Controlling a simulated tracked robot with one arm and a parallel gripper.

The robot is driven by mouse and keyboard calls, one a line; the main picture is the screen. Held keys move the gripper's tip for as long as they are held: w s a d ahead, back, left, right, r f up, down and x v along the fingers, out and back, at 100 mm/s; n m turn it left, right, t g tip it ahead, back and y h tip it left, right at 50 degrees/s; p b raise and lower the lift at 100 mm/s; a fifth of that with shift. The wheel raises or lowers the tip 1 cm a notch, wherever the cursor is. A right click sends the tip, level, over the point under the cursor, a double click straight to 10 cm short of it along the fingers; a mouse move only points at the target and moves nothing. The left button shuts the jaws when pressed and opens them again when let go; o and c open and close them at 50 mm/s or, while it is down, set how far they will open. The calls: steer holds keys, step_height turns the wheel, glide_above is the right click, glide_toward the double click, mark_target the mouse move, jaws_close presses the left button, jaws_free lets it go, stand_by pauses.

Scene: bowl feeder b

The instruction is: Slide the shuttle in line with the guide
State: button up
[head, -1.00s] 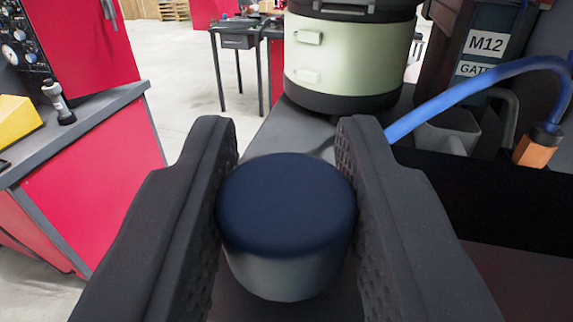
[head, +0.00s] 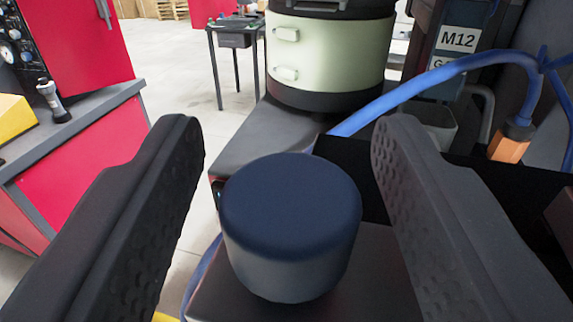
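A round knob (head: 290,225) with a dark blue top and grey sides stands upright between the fingers of my gripper (head: 290,130). The gripper is open, with a clear gap between each finger and the knob. The knob rises from a dark flat surface (head: 365,285). I cannot tell whether it is part of the shuttle. I cannot make out the guide for certain.
A pale green drum (head: 328,50) with a black base stands on a grey bench behind. A blue hose (head: 405,92) arches at right near an orange fitting (head: 508,145) and an M12 label (head: 459,40). A red cabinet (head: 90,145) is at left.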

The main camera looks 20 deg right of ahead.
steer(key=b+v, duration=0.1)
steer(key=v, duration=1.2)
steer(key=shift+s, duration=0.4)
steer(key=shift+a, duration=0.15)
